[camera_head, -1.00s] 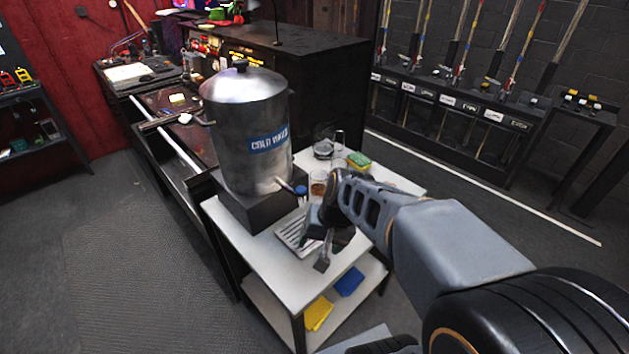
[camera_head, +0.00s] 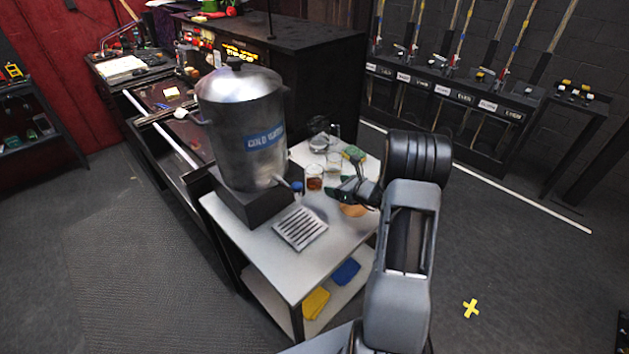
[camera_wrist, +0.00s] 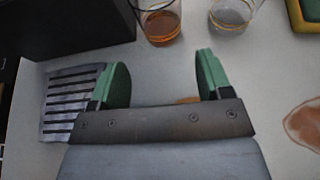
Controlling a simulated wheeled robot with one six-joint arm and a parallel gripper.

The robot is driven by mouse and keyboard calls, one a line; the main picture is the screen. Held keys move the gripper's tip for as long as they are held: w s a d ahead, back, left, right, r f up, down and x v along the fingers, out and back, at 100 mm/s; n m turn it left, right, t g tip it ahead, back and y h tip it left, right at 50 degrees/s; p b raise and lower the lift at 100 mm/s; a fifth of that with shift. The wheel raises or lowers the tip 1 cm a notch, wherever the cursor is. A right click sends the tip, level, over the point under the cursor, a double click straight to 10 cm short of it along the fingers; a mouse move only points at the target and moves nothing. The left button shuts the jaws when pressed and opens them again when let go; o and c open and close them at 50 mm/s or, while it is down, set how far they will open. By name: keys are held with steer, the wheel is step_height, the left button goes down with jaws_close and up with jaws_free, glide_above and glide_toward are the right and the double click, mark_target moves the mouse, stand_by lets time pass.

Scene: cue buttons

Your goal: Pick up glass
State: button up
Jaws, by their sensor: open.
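Two small glasses stand upright on the white cart top. The glass with amber liquid (camera_head: 314,178) is nearer the metal dispenser; it also shows at the top of the wrist view (camera_wrist: 161,24). A clear, seemingly empty glass (camera_head: 334,163) stands beside it, to its right in the wrist view (camera_wrist: 231,14). A glass pitcher (camera_head: 320,141) stands behind them. My gripper (camera_head: 345,189) is open and empty, just right of the amber glass in the head view. In the wrist view its green fingers (camera_wrist: 161,75) are apart, pointing toward the two glasses without touching either.
The metal dispenser (camera_head: 237,130) stands on a black block, its spigot beside the glasses. A slatted drip tray (camera_head: 300,228) lies in front. A green and yellow sponge (camera_head: 353,153) lies behind my gripper. A brown round mark or coaster (camera_head: 353,210) is on the white cart top (camera_head: 275,262).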

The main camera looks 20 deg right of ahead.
mark_target(321, 180)
steer(key=x, duration=0.6)
steer(key=shift+a+p, duration=0.15)
steer(key=shift+p, duration=0.25)
steer(key=shift+p+x, duration=0.9)
steer(key=shift+x, duration=1.7)
steer(key=shift+f, duration=0.1)
steer(key=c, duration=0.7)
steer(key=shift+r, duration=0.25)
